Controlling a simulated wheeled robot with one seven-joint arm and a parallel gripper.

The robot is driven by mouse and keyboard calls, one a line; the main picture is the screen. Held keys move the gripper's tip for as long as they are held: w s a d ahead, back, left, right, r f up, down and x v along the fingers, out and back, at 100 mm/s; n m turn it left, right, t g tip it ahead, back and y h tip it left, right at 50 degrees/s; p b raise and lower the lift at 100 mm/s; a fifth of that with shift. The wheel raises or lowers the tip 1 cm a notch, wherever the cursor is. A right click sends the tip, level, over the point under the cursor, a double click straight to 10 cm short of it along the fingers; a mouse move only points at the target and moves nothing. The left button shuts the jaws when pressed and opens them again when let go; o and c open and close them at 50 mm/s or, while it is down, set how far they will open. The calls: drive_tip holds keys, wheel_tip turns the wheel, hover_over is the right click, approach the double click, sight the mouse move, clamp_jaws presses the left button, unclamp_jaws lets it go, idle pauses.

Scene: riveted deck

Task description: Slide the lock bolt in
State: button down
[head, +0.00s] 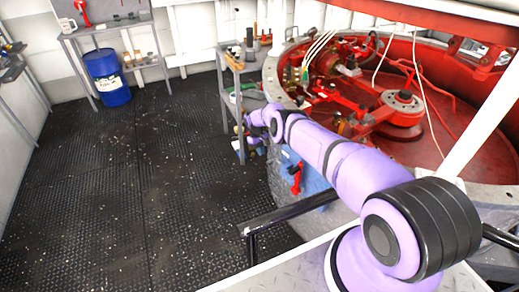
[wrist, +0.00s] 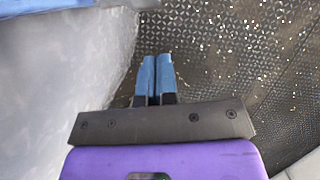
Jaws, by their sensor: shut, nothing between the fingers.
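I cannot make out the lock bolt in either view. My gripper (wrist: 156,80) shows in the wrist view with its two blue fingers together and nothing between them. It points over the dark patterned deck, beside a pale grey curved wall. In the head view my purple arm reaches away toward the grey shelf stand, and the fingers are too small or hidden to make out. A small red part (head: 297,178) shows against a blue surface (head: 313,178) just below my arm; I cannot tell what it is.
A large round red-lined pit (head: 440,160) with machinery fills the right. A grey shelf stand (head: 226,100) is close to my arm's end. A dark railing (head: 290,212) stands in front. A blue drum (head: 107,78) is at the back left. The deck (head: 130,190) at left is clear.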

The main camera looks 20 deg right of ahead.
drive_tip(key=shift+s+d+f, duration=0.15)
drive_tip(key=shift+s+d, duration=0.05)
drive_tip(key=shift+s, duration=0.7)
drive_tip(key=shift+s+d+f, duration=0.1)
drive_tip(key=shift+s+d, duration=0.1)
drive_tip(key=shift+s, duration=0.65)
